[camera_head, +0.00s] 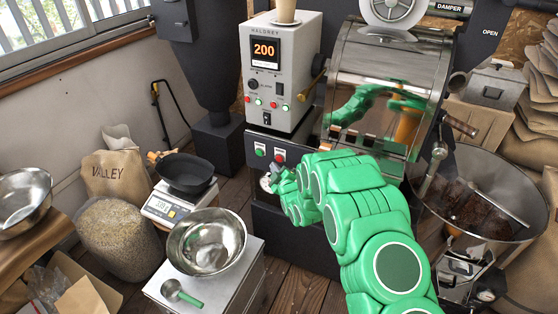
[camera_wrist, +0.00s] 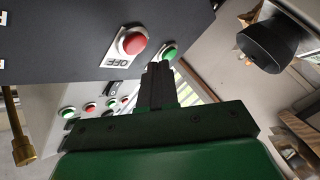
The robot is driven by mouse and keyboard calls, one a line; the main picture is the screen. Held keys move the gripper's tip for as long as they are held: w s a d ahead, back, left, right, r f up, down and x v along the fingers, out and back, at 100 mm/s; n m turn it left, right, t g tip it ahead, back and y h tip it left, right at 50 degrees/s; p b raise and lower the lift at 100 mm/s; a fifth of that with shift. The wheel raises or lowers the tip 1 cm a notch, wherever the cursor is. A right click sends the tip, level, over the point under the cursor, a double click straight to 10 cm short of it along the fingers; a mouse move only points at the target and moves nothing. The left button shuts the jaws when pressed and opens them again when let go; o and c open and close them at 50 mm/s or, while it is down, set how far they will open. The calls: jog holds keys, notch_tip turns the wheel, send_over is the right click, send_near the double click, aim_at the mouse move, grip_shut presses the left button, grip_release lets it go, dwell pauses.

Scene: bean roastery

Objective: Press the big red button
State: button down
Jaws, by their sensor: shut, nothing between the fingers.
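The big red button (camera_wrist: 132,41), on a white plate marked OFF, is on the dark front panel in the wrist view. It also shows in the head view (camera_head: 279,157), low on the roaster's front, to the right of a green button (camera_head: 260,150). My gripper (camera_wrist: 159,68) is shut and empty. In the wrist view its fingertips appear just below and right of the red button, close to the green button (camera_wrist: 169,53). I cannot tell how far they are from the panel. In the head view my gripper (camera_head: 268,182) is just below the two buttons, partly hidden by my wrist.
Above stands the control box (camera_head: 283,70) showing 200, with small red and green buttons. The roaster drum (camera_head: 390,65) is to its right, the cooling bin (camera_head: 520,175) further right. A steel bowl (camera_head: 207,241) and a scale (camera_head: 172,208) with a black pan stand left.

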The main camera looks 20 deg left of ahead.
jog(key=shift+w, duration=0.65)
jog(key=shift+w, duration=0.15)
dwell(1.6)
jog(key=shift+w, duration=0.25)
jog(key=shift+w, duration=0.4)
dwell(1.0)
jog(key=shift+s, duration=0.85)
